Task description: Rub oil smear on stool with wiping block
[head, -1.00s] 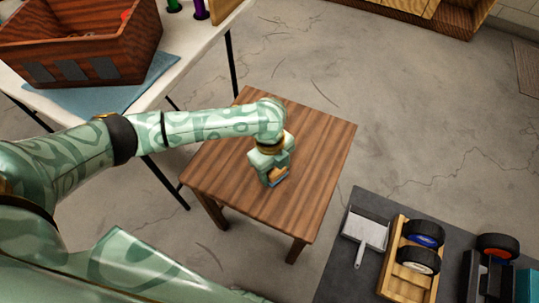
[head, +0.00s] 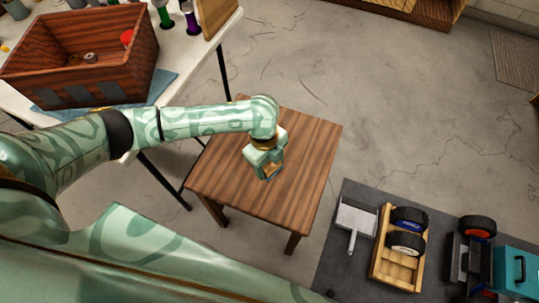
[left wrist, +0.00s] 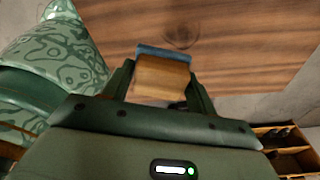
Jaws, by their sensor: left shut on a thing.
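The wooden stool (head: 310,165) stands mid-picture in the head view, and its brown top fills the upper left wrist view (left wrist: 240,30). My left gripper (head: 268,171) is over the stool top, shut on the wiping block. The block (left wrist: 162,76) is tan wood with a blue-grey pad (left wrist: 163,52) on its far side. I cannot tell whether the pad touches the stool. A dark round mark (left wrist: 181,33) lies just beyond the block; I cannot tell whether it is the oil smear or wood grain. My right gripper is out of view.
A white table (head: 190,62) with a wooden box (head: 85,65) stands behind left. A dark mat (head: 340,265) at right holds a dustpan (head: 355,220), a wooden rack with wheels (head: 390,260) and a teal case (head: 518,270). Concrete floor between is clear.

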